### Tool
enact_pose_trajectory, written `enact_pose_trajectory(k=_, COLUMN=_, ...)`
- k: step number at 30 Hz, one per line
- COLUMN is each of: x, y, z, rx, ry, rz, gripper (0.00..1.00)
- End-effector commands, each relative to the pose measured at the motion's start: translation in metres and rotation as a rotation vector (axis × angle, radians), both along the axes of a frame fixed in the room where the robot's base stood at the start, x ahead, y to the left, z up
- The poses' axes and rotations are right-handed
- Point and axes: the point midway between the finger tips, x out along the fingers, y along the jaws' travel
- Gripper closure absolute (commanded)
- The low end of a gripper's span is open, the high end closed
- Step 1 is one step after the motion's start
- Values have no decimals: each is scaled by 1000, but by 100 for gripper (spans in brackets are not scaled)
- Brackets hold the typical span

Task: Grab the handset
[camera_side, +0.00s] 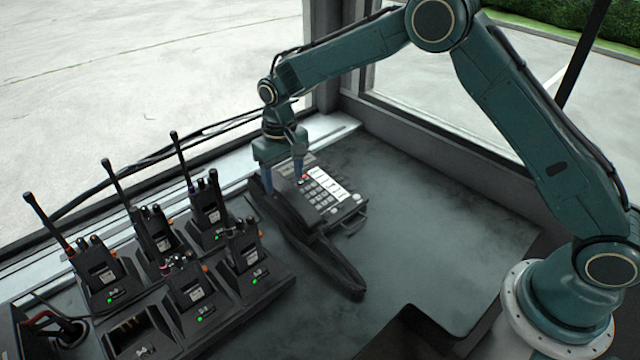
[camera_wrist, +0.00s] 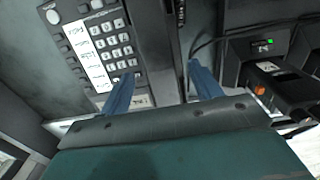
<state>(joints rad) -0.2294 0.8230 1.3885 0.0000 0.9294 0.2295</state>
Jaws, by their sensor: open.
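The handset (camera_side: 312,240) is long and dark and lies along the left side of the desk phone (camera_side: 334,192). Its near end reaches past the phone's front edge. My gripper (camera_side: 283,186) is open at the handset's far end, with one blue finger on each side. In the wrist view my gripper (camera_wrist: 161,70) shows its two fingers apart, with the dark handset (camera_wrist: 158,40) running between them. I cannot tell whether the fingers touch the handset.
Several handheld radios with antennas stand in a charger (camera_side: 185,305) to the left, close to the handset. One radio (camera_wrist: 280,88) shows just right of my right finger. The window sill is behind. The desk (camera_side: 430,235) right of the phone is clear.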

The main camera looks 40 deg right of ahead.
Motion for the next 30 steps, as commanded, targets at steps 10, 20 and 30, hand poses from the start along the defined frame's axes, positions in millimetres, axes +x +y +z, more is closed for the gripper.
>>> enact_pose_trajectory(k=10, x=-2, y=-1, z=-36, rx=0, ry=3, rz=0, gripper=36)
enact_pose_trajectory(k=20, x=-1, y=-1, z=-39, rx=0, ry=1, rz=0, gripper=36)
enact_pose_trajectory(k=30, x=-1, y=-1, z=-38, rx=0, ry=1, rz=0, gripper=58)
